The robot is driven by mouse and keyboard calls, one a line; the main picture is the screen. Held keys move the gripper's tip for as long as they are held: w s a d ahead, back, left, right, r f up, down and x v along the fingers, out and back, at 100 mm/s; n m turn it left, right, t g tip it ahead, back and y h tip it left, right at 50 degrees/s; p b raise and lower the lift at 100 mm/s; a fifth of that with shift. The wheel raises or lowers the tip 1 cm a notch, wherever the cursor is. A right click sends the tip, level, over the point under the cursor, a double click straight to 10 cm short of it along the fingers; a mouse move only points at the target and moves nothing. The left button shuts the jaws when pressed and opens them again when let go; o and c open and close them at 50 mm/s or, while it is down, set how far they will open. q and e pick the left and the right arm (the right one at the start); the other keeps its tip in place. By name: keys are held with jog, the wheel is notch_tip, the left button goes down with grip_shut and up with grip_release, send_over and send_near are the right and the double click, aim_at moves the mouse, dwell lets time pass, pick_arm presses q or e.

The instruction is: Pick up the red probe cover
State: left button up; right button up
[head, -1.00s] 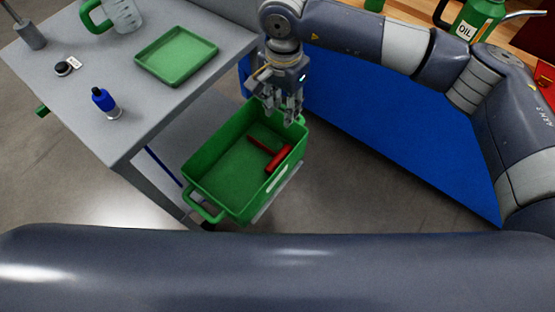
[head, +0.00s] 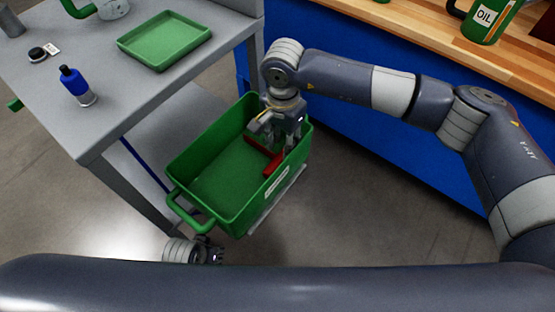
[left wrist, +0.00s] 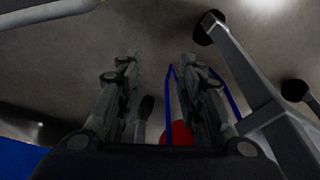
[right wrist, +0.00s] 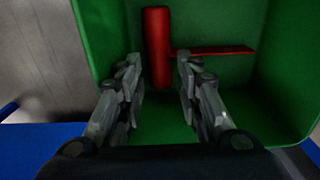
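The red probe cover (head: 272,164) lies inside the green bin (head: 186,196). In the right wrist view it shows as a red cylinder (right wrist: 157,45) with a flat red bar running off to the right. My right gripper (head: 277,148) reaches down into the bin over the cover and hides part of it. In the right wrist view its fingers (right wrist: 158,62) are open, with the cylinder appearing between and beyond the tips; contact cannot be told. My left gripper (head: 212,255) is low, in front of the bin. Its fingers (left wrist: 160,62) are open, with nothing held between them.
A blue bench (head: 385,150) with a wooden top and an oil can (head: 488,18) stands behind. The left wrist view shows floor and wheeled legs (left wrist: 265,115).

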aim_at(281, 158)
jog(key=f, duration=0.5)
jog(key=shift+s+a, duration=0.1)
jog(key=shift+s, duration=0.25)
jog(key=shift+f, duration=0.3)
jog(key=c, duration=0.7)
pick_arm(q)
jog(key=shift+w+r, duration=0.15)
jog(key=shift+r, duration=0.4)
pick_arm(e)
grip_shut()
jog(key=shift+r, duration=0.15)
